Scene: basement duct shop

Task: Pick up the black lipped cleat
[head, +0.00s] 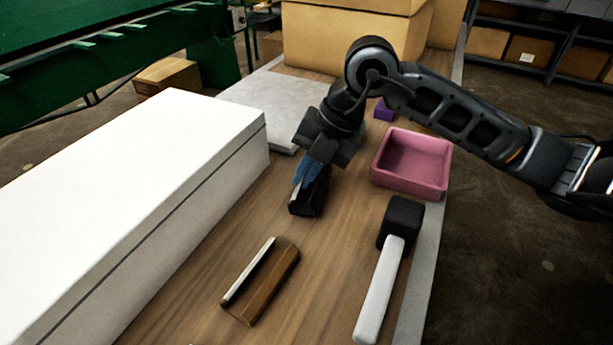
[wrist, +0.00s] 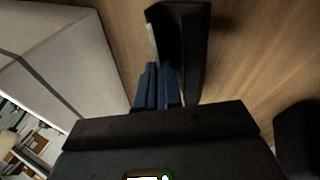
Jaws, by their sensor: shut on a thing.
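The black lipped cleat (head: 309,195) is on or just above the wooden bench, in the middle of the head view. It also shows in the wrist view (wrist: 190,40), stretching up from the fingers. My gripper (head: 306,178) reaches down to it from above, and its blue fingers are shut on the cleat. In the wrist view the fingers (wrist: 160,85) meet the cleat's left side, where a pale lip edge shows. I cannot tell whether the cleat is clear of the bench.
A brown cleat with a pale edge (head: 262,280) lies in front. A mallet with a black head (head: 401,221) and white handle lies at right. A pink tray (head: 412,163) and a purple block (head: 384,110) stand behind it. A long white box (head: 130,210) fills the left side. Cardboard boxes (head: 350,40) stand behind.

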